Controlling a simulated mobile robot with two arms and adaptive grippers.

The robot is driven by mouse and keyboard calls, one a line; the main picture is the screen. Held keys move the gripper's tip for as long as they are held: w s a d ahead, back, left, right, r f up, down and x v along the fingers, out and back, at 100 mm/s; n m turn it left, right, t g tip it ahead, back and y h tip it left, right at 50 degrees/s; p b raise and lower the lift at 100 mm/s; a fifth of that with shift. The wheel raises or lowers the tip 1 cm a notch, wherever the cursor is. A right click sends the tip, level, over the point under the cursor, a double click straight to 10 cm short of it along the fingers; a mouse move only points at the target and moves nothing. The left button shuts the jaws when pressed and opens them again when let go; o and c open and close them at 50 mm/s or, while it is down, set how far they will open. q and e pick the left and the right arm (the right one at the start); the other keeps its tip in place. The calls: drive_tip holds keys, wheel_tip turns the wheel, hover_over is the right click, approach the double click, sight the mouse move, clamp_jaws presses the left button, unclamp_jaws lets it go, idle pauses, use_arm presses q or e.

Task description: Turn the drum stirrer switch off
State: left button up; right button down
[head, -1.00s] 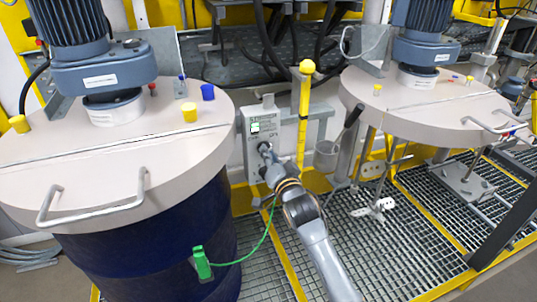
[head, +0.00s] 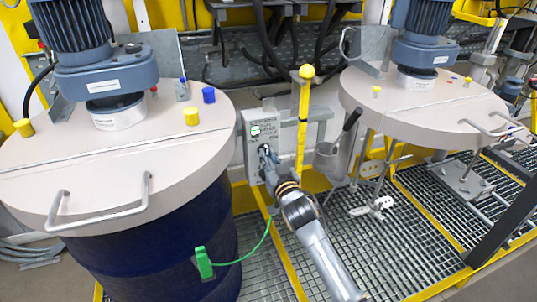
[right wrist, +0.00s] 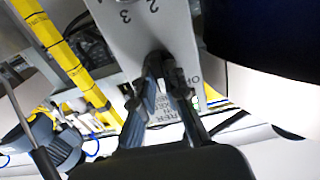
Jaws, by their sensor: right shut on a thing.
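The grey switch box (head: 254,126) of the drum stirrer stands between the two drum lids in the head view, with a small green-lit label near its top. My right gripper (head: 266,152) is at the lower front of this box, its fingers shut on the switch. The switch itself is mostly hidden by the fingers in the head view. In the right wrist view the box's pale face (right wrist: 180,22) carries the numbers 2 and 3. There the fingers (right wrist: 165,68) close around the dark switch knob, whose setting I cannot read. My left gripper is out of view.
A blue drum (head: 160,245) with a beige lid and motor stands at left; a second lid (head: 440,103) with a motor is at right. A yellow post (head: 302,120) stands just right of the box. A green clamp (head: 203,262) with a cable hangs on the drum.

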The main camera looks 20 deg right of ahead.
drive_tip(key=n, duration=0.4)
drive_tip(key=shift+n+p, duration=0.3)
drive_tip(key=shift+p, duration=0.1)
drive_tip(key=shift+a+n, duration=0.1)
drive_tip(key=shift+n, duration=1.7)
drive_tip(key=c, duration=1.4)
unclamp_jaws()
drive_tip(key=s, duration=1.2)
drive_tip(key=shift+d, duration=0.2)
